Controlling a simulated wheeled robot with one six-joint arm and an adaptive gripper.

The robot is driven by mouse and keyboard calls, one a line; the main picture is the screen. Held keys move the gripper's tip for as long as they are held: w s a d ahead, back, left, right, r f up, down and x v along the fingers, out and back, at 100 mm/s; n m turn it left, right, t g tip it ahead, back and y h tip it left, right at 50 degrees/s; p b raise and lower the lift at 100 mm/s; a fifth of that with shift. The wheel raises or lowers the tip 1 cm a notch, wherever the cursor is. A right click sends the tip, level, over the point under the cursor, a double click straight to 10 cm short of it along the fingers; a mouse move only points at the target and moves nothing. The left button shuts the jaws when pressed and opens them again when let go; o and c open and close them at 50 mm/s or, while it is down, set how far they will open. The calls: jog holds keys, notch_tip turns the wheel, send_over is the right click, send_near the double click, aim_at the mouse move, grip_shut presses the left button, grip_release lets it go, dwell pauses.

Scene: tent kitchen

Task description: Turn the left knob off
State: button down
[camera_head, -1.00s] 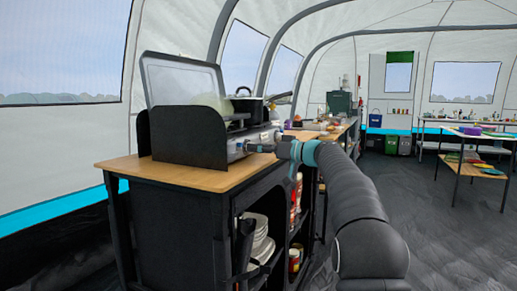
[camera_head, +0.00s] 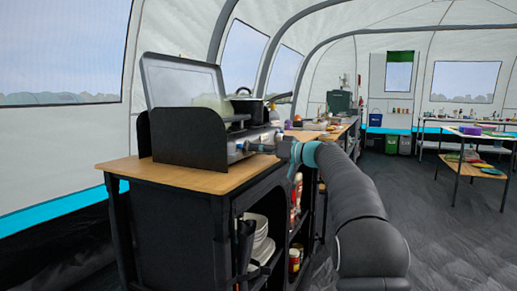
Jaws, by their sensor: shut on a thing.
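The camp stove (camera_head: 188,138) stands on the wooden top of a black cabinet, with its dark side panel towards me and its lid raised. Its front control panel (camera_head: 233,150) faces right and shows only as a narrow strip. My arm reaches in from the lower right.
A dark pot (camera_head: 246,106) with its handle pointing right sits on the stove. The cabinet's wooden top (camera_head: 185,177) is clear in front of the stove. Plates (camera_head: 262,238) and jars fill the open shelves below. A further counter stands behind.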

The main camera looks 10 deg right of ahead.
jog(key=m+p, duration=0.1)
jog(key=m, duration=0.2)
jog(key=m+p, duration=0.2)
jog(key=m, duration=0.1)
jog(key=shift+w+d+r, duration=0.1)
jog(key=shift+r, duration=0.1)
jog(key=m+p, duration=0.3)
jog(key=m, duration=0.2)
jog(key=shift+f+g+p, duration=0.1)
jog(key=shift+g+p, duration=0.3)
jog(key=c, duration=0.8)
grip_release()
jog(key=shift+f, duration=0.1)
jog(key=shift+f, duration=0.1)
